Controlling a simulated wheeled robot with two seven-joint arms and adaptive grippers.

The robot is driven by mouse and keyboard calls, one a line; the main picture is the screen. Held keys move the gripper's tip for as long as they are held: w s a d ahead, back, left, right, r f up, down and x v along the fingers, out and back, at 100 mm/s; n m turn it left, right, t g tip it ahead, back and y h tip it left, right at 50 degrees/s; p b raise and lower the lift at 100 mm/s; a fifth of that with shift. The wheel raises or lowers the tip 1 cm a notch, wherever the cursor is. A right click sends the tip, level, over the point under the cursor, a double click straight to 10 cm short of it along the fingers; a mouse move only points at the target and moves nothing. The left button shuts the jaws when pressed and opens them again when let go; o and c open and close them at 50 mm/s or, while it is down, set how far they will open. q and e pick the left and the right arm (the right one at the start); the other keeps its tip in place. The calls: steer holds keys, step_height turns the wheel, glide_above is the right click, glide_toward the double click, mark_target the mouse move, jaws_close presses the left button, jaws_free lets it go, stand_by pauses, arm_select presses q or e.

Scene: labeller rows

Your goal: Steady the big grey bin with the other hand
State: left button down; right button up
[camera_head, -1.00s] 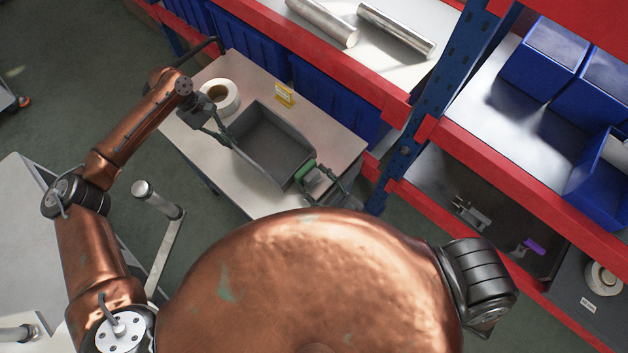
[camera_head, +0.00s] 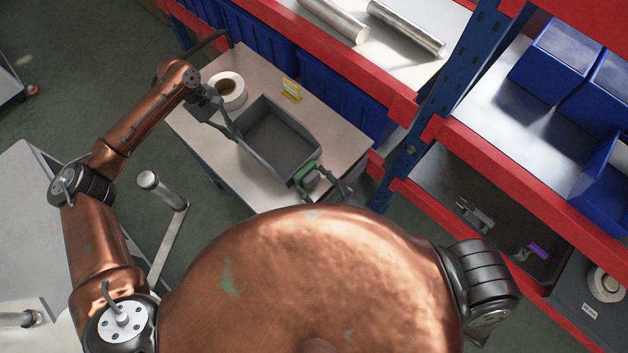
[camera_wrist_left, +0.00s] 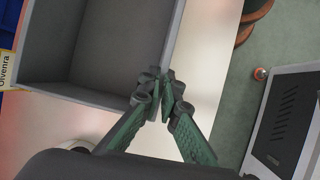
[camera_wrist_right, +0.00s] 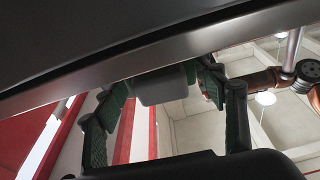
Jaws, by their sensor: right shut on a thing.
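The big grey bin (camera_head: 251,159) is open and empty, upright on a small table. It also shows in the left wrist view (camera_wrist_left: 60,93). My left gripper (camera_head: 229,130) is at the bin's left end. In the left wrist view its fingertips (camera_wrist_left: 164,76) are close together at a bin corner, seemingly on either side of the wall; whether they clamp it is unclear. My right gripper (camera_head: 310,178) is at the bin's opposite end. In the right wrist view its fingers (camera_wrist_right: 163,84) are shut on a grey block under the rim, apparently the bin's handle.
A white roll (camera_head: 228,90) and a yellow label sign (camera_head: 292,89) stand on the table (camera_head: 335,130) beside the bin. A red and blue shelf rack (camera_head: 425,130) with blue bins (camera_head: 545,60) rises close behind and to the right.

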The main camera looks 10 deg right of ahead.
steer(key=shift+w+a, duration=0.1)
steer(key=shift+w, duration=0.05)
steer(key=shift+w+d+r, duration=0.1)
steer(key=shift+w+d, duration=0.45)
steer(key=shift+d, duration=0.2)
steer(key=shift+w+d+r, duration=0.1)
steer(key=shift+w+d, duration=0.45)
steer(key=shift+d, duration=0.2)
steer(key=shift+s+a+f, duration=0.1)
steer(key=shift+s+a, duration=0.45)
steer(key=shift+a, duration=0.25)
steer(key=shift+s+a+f, duration=0.1)
steer(key=shift+s+a, duration=0.4)
steer(key=shift+a, duration=0.3)
steer(key=v, duration=0.2)
steer(key=r+v, duration=0.1)
steer(key=v, duration=0.4)
steer(key=shift+d+r, duration=0.2)
